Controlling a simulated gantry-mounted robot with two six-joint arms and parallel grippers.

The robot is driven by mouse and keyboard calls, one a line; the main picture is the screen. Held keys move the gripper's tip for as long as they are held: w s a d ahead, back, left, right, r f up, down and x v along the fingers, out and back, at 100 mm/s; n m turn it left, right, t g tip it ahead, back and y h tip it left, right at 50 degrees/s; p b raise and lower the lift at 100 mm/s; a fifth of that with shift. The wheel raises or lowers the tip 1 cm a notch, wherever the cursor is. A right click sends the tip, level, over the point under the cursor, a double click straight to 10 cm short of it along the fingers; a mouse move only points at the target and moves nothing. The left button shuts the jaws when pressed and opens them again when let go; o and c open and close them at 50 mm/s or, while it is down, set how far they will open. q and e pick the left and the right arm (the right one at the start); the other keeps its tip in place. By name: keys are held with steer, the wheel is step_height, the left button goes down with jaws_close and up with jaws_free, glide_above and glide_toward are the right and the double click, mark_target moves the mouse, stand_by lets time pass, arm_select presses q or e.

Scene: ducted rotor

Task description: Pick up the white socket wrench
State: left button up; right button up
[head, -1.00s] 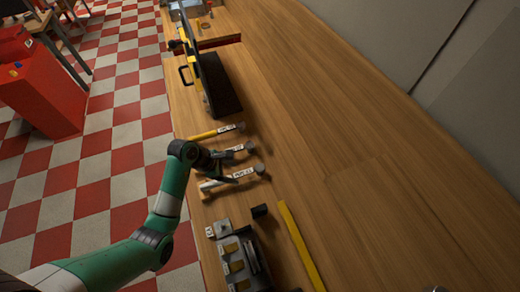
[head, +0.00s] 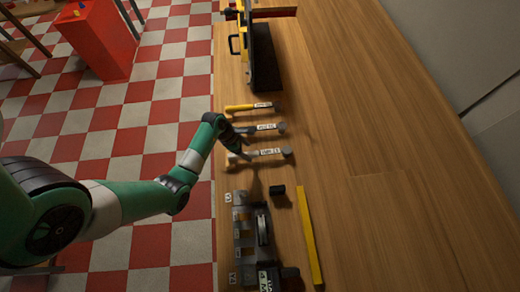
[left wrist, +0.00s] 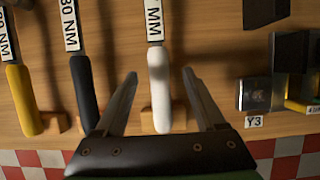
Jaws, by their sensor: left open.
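The white socket wrench lies on the wooden bench, its white handle (left wrist: 159,85) pointing toward the bench edge and resting on a small wooden support. In the head view it is the nearest of three wrenches, with a labelled shaft (head: 266,152). My left gripper (left wrist: 160,76) is open, its two fingers either side of the white handle in the picture. Whether they are level with the handle or above it I cannot tell. In the head view the left gripper (head: 242,146) hangs over the handle end, partly covering it. My right gripper is not in view.
A black-handled wrench (left wrist: 83,85) and a yellow-handled wrench (left wrist: 24,98) lie parallel to the left in the wrist view. A metal block (left wrist: 254,94) by the Y3 label stands to the right. A yellow bar (head: 309,235) lies nearby. The bench's right side is clear.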

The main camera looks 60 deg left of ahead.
mark_target(251, 153)
arm_select(q)
steer(key=b+x, duration=0.2)
steer(key=x, duration=0.3)
steer(key=shift+a+f, duration=0.1)
steer(key=shift+w, duration=0.1)
jaws_close()
